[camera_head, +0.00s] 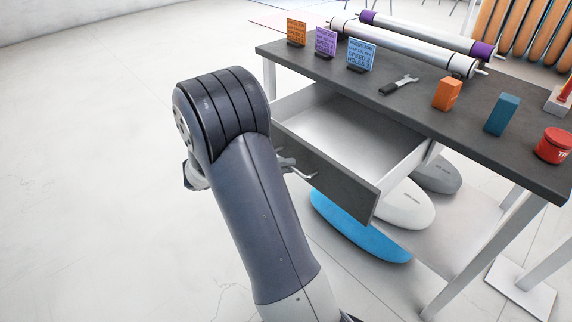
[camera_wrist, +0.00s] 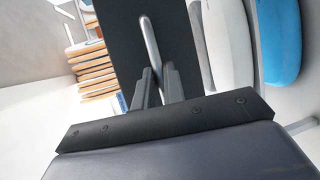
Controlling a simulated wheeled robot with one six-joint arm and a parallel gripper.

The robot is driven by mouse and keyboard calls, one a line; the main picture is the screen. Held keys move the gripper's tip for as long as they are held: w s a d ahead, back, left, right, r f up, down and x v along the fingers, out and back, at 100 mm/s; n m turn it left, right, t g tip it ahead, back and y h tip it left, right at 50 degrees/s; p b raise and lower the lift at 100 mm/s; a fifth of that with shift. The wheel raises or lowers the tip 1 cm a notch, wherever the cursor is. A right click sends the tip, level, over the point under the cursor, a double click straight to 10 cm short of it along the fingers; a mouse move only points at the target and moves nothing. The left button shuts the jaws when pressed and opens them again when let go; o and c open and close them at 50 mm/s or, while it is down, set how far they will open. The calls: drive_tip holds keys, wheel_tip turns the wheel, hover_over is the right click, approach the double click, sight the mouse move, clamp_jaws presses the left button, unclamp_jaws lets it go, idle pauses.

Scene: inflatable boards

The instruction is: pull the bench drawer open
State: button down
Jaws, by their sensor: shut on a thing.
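The bench drawer (camera_head: 330,174) is pulled well out from under the dark bench top (camera_head: 420,95), and its pale inside looks empty. Its dark front panel faces my arm. The metal bar handle (camera_head: 303,175) is on that front, partly hidden behind my arm. In the wrist view the handle (camera_wrist: 149,42) runs along the dark drawer front (camera_wrist: 118,45). My gripper (camera_wrist: 157,76) is shut on the handle, with a finger on each side of its near end. In the head view my arm hides most of the gripper.
On the bench top are sign cards (camera_head: 326,43), rollers (camera_head: 405,47), a wrench-like tool (camera_head: 398,85), an orange block (camera_head: 447,94), a blue block (camera_head: 502,115) and a red tin (camera_head: 553,146). Boards, one blue (camera_head: 355,232), lie under the drawer. Floor at left is clear.

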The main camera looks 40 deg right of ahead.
drive_tip(key=c, duration=1.5)
unclamp_jaws()
drive_tip(key=p+v, duration=0.1)
drive_tip(key=v, duration=0.9)
drive_tip(key=shift+w+a+p, duration=0.15)
drive_tip(key=shift+a+p, duration=0.15)
drive_tip(key=shift+a, duration=0.1)
drive_tip(key=shift+d, duration=0.1)
drive_tip(key=b+x, duration=0.1)
drive_tip(key=x, duration=1)
drive_tip(key=shift+d+r, duration=0.1)
drive_tip(key=shift+d, duration=0.3)
